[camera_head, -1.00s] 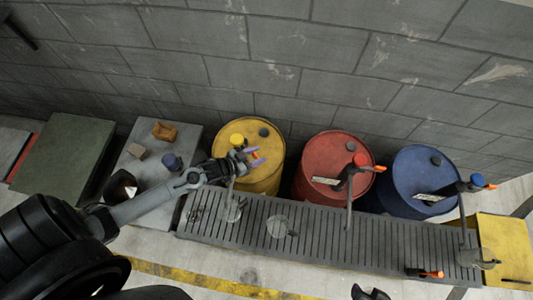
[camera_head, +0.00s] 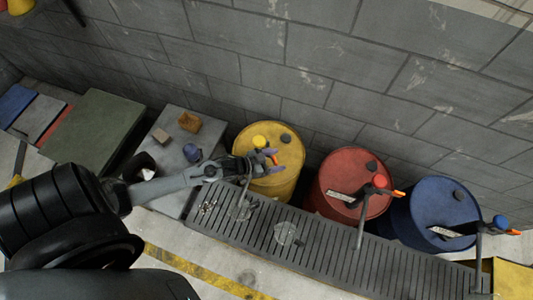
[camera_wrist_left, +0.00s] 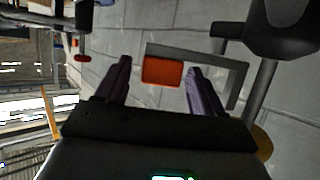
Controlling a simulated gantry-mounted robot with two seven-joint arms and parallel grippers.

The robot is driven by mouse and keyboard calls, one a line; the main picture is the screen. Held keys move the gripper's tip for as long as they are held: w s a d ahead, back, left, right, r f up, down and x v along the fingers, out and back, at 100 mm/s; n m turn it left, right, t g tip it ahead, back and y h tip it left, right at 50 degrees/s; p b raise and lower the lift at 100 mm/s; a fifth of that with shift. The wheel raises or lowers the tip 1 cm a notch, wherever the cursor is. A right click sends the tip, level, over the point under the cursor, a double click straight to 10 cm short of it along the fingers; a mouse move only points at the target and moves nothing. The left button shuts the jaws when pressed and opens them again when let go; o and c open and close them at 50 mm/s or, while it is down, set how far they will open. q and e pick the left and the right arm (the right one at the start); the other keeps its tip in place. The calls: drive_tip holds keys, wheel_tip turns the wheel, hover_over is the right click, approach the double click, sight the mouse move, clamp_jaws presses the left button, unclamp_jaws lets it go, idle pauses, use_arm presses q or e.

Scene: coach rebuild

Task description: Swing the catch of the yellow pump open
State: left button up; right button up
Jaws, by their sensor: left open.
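The yellow pump (camera_head: 259,142) has a yellow knob and stands on the yellow drum (camera_head: 287,158). In the left wrist view, the orange catch (camera_wrist_left: 162,72) lies between the two spread fingers, with a visible gap on each side. A grey bar frames the catch there. I cannot tell the depth between catch and fingers. My right gripper is not in view.
A red drum (camera_head: 335,168) and a blue drum (camera_head: 420,190) stand to the right, with a red-knobbed pump (camera_head: 379,182) and a blue-knobbed pump (camera_head: 500,222). A slatted grey grate (camera_head: 330,262) runs in front, bearing a clear vessel (camera_head: 285,233). A grey block wall rises behind.

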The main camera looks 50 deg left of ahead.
use_arm(q)
drive_tip(key=v, duration=1)
drive_tip(key=shift+s+a+r+b, duration=0.15)
drive_tip(key=shift+s+b, duration=0.1)
drive_tip(key=shift+b, duration=0.05)
